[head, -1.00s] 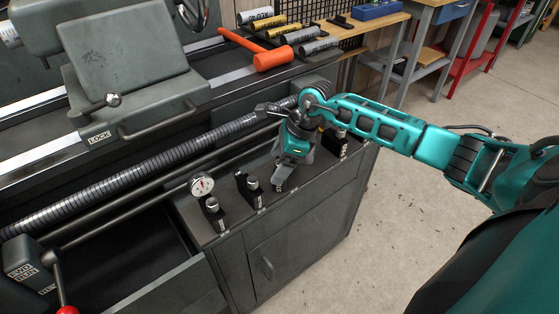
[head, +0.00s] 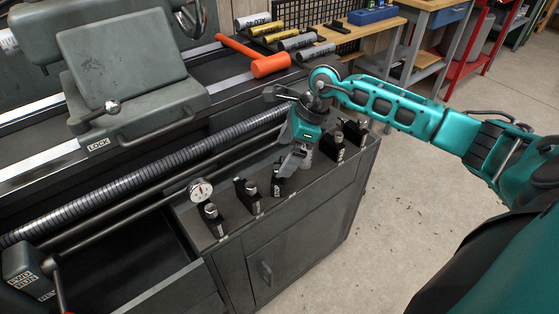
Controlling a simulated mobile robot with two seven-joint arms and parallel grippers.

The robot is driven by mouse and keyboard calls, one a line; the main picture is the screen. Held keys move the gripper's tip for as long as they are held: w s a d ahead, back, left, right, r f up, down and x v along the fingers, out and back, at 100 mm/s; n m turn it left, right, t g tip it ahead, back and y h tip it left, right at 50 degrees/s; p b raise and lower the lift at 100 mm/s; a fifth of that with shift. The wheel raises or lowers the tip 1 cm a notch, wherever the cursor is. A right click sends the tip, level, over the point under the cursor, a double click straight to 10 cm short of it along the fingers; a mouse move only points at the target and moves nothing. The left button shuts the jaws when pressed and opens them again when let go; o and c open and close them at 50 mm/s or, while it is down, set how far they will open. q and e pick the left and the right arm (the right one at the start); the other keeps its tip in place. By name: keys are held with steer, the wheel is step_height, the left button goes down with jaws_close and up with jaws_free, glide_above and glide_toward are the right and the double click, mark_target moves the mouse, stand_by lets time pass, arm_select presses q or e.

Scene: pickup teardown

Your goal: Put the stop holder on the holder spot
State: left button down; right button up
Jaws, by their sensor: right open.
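Several small black holders with metal tops stand in a row on the grey cabinet top (head: 226,207). One carries a white dial gauge (head: 200,190). To its right is a black holder (head: 248,195), then another black holder (head: 278,184) close beside my right gripper. Two more stand farther right, one at the middle right (head: 333,146) and one at the far right (head: 354,131). The labels are too small to read, so I cannot tell which is the stop holder or where its spot is. My right gripper (head: 293,166) points down, open; its fingertips are partly hard to make out.
A ribbed lead screw (head: 150,173) and a smooth rod run along the machine behind the holders. An orange mallet (head: 268,65) lies at the back. An open drawer or tray (head: 165,285) is at lower left.

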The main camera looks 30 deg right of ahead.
steer(key=v, duration=0.6)
steer(key=s+a+r+m+t+y, duration=0.1)
steer(key=s+a+m+t+y, duration=0.15)
steer(key=a+m+y, duration=0.6)
steer(key=s+a+r+m+t+y, duration=0.1)
steer(key=a+m+t+y, duration=0.25)
steer(key=a, duration=0.95)
steer(key=s+d+f+m+h, duration=0.1)
steer(key=s+f+m+h, duration=0.2)
steer(key=f+m, duration=0.3)
steer(key=s+d+f+m+t+h, duration=0.1)
steer(key=f+m+h, duration=0.4)
steer(key=m, duration=1.1)
steer(key=s+d+f+m+t+h, duration=0.1)
steer(key=s+d+f+m+h, duration=0.1)
steer(key=s+f+m+h, duration=0.3)
step_height(320, 180, down, 4)
steer(key=s+m, duration=0.1)
steer(key=m, duration=0.5)
steer(key=shift+d+r, duration=0.2)
steer(key=shift+d, duration=0.1)
steer(key=shift+s, duration=0.1)
